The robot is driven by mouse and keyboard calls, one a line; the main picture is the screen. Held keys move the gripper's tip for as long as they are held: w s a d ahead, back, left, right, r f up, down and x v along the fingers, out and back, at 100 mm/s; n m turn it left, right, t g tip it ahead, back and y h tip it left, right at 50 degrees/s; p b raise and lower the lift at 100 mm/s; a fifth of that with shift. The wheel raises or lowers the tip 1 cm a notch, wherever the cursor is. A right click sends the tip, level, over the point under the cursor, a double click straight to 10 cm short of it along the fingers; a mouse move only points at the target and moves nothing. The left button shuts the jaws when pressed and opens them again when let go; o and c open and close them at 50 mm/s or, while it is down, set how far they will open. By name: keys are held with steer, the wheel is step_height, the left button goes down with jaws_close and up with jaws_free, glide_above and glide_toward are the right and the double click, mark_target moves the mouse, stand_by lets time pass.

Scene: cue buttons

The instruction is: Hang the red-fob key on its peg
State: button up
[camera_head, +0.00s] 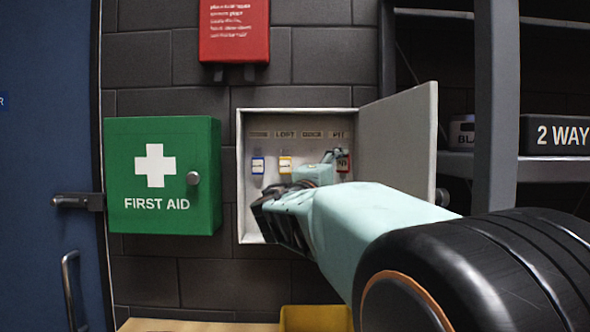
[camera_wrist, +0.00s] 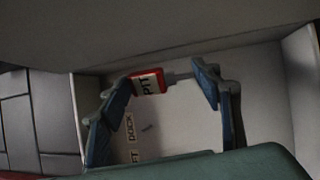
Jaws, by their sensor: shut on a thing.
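The red-fob key (camera_wrist: 149,83) shows in the wrist view between the two fingers of my gripper (camera_wrist: 165,79). Its fob has a white plate reading PIT, and its grey shaft points toward the right finger. My gripper is shut on the key lengthwise. My arm hides part of the cabinet there. The peg under PIT is hidden, so I cannot tell whether the key touches it.
The open cabinet door (camera_head: 400,150) stands at the right. A green first aid box (camera_head: 162,175) is left of the cabinet, and a shelf post (camera_head: 496,110) is right.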

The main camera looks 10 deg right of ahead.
steer(key=shift+w+d+p, duration=0.2)
steer(key=shift+w+p, duration=0.6)
steer(key=shift+w, duration=0.25)
steer(key=shift+w+d+p, duration=0.2)
steer(key=shift+w+p, duration=0.55)
steer(key=shift+w, duration=0.25)
steer(key=shift+w+d+f+b, duration=0.2)
steer(key=shift+w+f+b, duration=0.15)
steer(key=shift+w+b, duration=0.4)
steer(key=o, duration=1.1)
steer(key=shift+o, duration=0.2)
